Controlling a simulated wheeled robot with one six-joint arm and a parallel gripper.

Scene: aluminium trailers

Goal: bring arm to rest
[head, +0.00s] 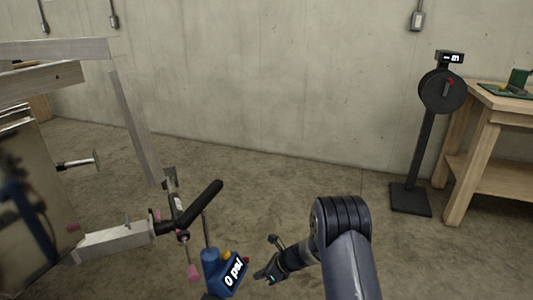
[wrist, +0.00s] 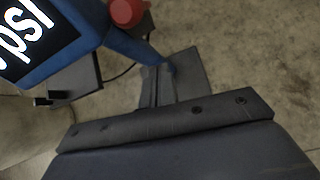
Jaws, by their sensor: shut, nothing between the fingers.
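My arm rises from the bottom of the head view, bends at a dark ribbed joint and reaches down to the left. My gripper (head: 262,275) is at its end, small and dark, low over the concrete floor; it is shut and empty. It is just right of a blue gauge unit (head: 212,268) with a psi display. The same blue unit (wrist: 88,45) fills the upper left of the wrist view, close to the camera.
A metal trailer frame (head: 105,240) with a coupler and jack handle stands at left. A dark post stand (head: 425,150) and a wooden bench (head: 495,110) stand at right. A red knob (wrist: 126,12) shows by the blue unit. Floor toward the wall (head: 240,80) is clear.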

